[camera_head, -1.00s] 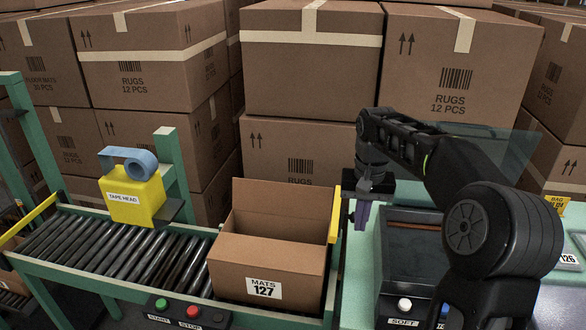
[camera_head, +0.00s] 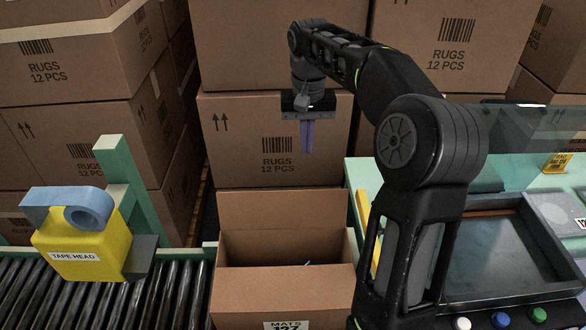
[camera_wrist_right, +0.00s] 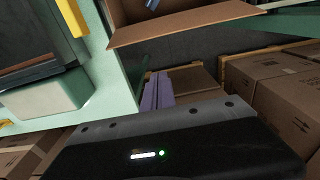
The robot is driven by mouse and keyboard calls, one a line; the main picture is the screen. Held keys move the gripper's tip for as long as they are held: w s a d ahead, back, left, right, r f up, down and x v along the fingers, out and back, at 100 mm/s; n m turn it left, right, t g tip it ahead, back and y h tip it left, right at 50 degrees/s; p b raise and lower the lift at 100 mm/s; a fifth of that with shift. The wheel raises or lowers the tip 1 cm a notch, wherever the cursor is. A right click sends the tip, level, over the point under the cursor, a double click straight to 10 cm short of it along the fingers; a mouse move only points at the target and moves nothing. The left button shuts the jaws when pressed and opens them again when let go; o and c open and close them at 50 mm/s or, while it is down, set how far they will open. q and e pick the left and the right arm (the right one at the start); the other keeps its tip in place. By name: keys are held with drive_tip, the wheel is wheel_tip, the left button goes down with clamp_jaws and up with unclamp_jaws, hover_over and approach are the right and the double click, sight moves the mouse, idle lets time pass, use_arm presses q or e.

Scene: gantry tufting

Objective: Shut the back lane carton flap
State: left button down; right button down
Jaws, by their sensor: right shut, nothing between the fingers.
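The open carton labelled MATS 127 (camera_head: 285,292) stands at the end of the roller conveyor. Its back flap (camera_head: 282,212) stands up along the far side, and its inside is dark with a small bluish item (camera_head: 307,264) partly visible. My right gripper (camera_head: 307,137) has purple fingers, shut and empty, pointing down. In the picture it hangs above the back flap, in front of the stacked boxes, apart from the flap. In the right wrist view the fingers (camera_wrist_right: 158,92) point toward the carton (camera_wrist_right: 190,28) at the top. My left gripper is out of view.
A yellow tape head (camera_head: 85,252) with a blue roll sits over the rollers (camera_head: 70,300) at left. Stacked RUGS boxes (camera_head: 250,135) stand behind. A green bench with a dark tray (camera_head: 490,250) and buttons lies at right. A yellow post (camera_head: 363,215) stands beside the carton.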

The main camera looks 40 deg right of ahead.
drive_tip(key=shift+s, duration=0.1)
wheel_tip(320, 180, down, 9)
drive_tip(key=s+a+b, duration=0.2)
drive_tip(key=b, duration=0.1)
drive_tip(key=shift+s+b, duration=0.35)
drive_tip(key=shift+b, duration=0.05)
idle(0.6)
